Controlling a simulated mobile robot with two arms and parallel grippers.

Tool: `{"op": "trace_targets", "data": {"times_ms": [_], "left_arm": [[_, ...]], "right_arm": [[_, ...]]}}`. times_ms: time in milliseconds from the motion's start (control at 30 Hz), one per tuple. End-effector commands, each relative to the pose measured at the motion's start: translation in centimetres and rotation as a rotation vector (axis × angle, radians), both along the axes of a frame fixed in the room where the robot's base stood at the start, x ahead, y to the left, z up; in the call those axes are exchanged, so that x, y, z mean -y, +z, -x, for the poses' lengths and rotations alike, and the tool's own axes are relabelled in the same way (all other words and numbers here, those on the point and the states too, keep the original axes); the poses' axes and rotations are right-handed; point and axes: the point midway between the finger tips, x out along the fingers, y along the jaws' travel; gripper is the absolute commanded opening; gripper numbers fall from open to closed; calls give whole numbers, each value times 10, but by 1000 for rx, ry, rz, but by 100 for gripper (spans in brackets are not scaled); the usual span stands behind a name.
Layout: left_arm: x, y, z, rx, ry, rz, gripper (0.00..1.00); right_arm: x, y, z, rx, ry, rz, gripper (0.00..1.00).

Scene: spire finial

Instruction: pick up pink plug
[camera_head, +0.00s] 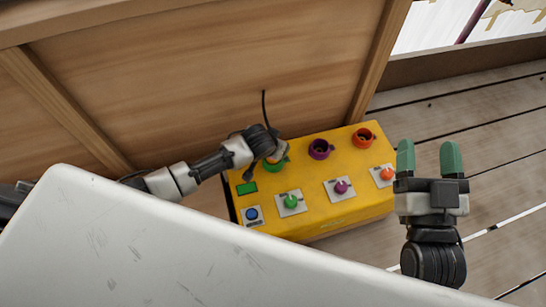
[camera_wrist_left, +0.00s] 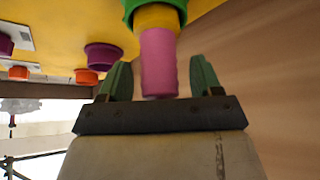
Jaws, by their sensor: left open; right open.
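The pink plug (camera_wrist_left: 158,62) shows in the left wrist view, with a yellow collar at its far end, seated at a green ring socket (camera_wrist_left: 133,12). My left gripper (camera_wrist_left: 159,78) is open, with one green finger on each side of the plug. Small gaps show between the fingers and the plug. In the head view my left gripper (camera_head: 272,154) is over the green socket (camera_head: 275,167) and hides most of the plug. My right gripper (camera_head: 428,160) is open and empty, to the right of the yellow box.
The yellow box (camera_head: 325,205) also has a purple socket (camera_head: 320,149), a red-orange socket (camera_head: 362,138), several coloured knobs and a blue button (camera_head: 252,214). A wooden wall (camera_head: 200,80) stands close behind it. Plank floor (camera_head: 500,190) lies open at right. A black cable (camera_head: 264,106) rises near my left gripper.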

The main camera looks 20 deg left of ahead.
Motion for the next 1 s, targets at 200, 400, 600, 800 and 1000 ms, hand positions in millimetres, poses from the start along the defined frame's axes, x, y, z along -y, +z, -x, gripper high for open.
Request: {"op": "trace_targets", "data": {"times_ms": [200,400,600,800,1000], "left_arm": [[0,-2,-1,0,0,0,65],[0,-2,-1,0,0,0,51],[0,-2,-1,-1,0,0,20],[0,-1,-1,0,0,0,7],[0,0,-1,0,0,0,7]], "right_arm": [[0,4,1,32,2,-9,64],[0,4,1,31,2,-8,64],[0,4,1,30,1,-8,64],[0,4,1,30,1,-8,64],[0,4,1,25,1,-7,64]]}}
